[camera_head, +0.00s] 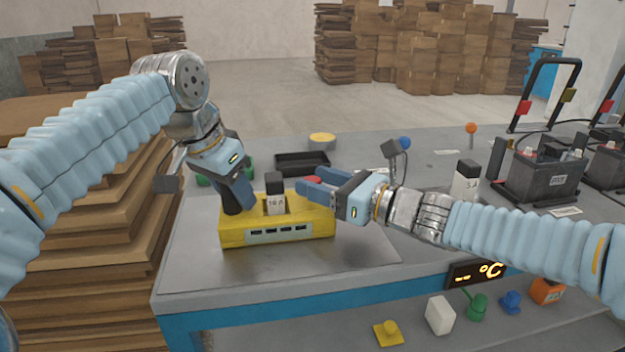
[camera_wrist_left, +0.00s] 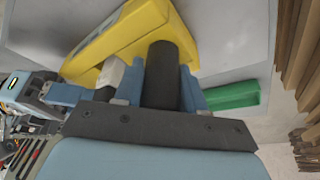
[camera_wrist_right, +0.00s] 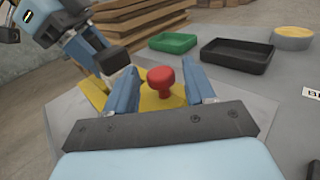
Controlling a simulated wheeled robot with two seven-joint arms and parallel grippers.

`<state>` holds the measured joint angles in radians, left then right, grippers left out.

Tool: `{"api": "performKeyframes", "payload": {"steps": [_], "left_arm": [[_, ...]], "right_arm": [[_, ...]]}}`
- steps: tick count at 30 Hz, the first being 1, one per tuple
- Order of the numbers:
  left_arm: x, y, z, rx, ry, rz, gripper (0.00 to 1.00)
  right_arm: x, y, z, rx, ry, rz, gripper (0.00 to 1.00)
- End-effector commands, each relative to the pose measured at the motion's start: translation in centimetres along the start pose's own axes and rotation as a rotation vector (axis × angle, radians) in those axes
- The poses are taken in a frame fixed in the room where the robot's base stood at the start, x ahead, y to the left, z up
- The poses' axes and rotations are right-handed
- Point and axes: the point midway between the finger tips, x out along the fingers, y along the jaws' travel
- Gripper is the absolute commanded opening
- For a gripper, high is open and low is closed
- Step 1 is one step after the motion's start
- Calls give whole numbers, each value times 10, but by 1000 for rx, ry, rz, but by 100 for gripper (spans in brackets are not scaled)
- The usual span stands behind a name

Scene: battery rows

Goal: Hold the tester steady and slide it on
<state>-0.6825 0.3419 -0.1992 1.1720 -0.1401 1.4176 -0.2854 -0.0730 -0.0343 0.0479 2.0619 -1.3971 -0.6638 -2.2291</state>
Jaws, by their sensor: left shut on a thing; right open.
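The yellow tester (camera_head: 275,233) sits on the grey table with a row of dark slots on its front face. My left gripper (camera_head: 236,200) is shut on its black upright handle (camera_wrist_left: 160,75) at the tester's left end. A white block with a black top, marked 10 A (camera_head: 275,203), stands in the middle of the tester. A red knob (camera_wrist_right: 161,80) rises from the tester's right end. My right gripper (camera_wrist_right: 165,85) is open, with its fingers on either side of the red knob; I cannot tell if they touch it.
A black tray (camera_head: 302,164), a green tray (camera_wrist_right: 173,43) and a yellow round tin (camera_head: 322,140) lie behind the tester. A white 5 A block (camera_head: 466,181) and a battery (camera_head: 545,174) stand to the right. Small coloured parts lie below the table's front edge.

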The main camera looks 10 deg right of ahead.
Motion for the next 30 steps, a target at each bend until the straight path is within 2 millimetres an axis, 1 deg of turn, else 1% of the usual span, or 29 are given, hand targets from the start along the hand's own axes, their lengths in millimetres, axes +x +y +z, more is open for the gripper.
{"api": "performKeyframes", "payload": {"steps": [1,5,13,14,24,30], "left_arm": [[0,0,0,0,1,0,0],[0,0,0,0,1,0,0],[0,0,0,0,1,0,0],[0,0,0,0,1,0,0],[0,0,0,0,1,0,0],[0,0,0,0,0,0,0]], "right_arm": [[7,0,0,-1,1,2,54],[16,0,0,0,0,0,54],[18,0,0,-1,0,-1,54],[18,0,0,-1,0,-1,53],[17,0,1,-1,-1,-1,0],[17,0,1,-2,-2,-1,0]]}}
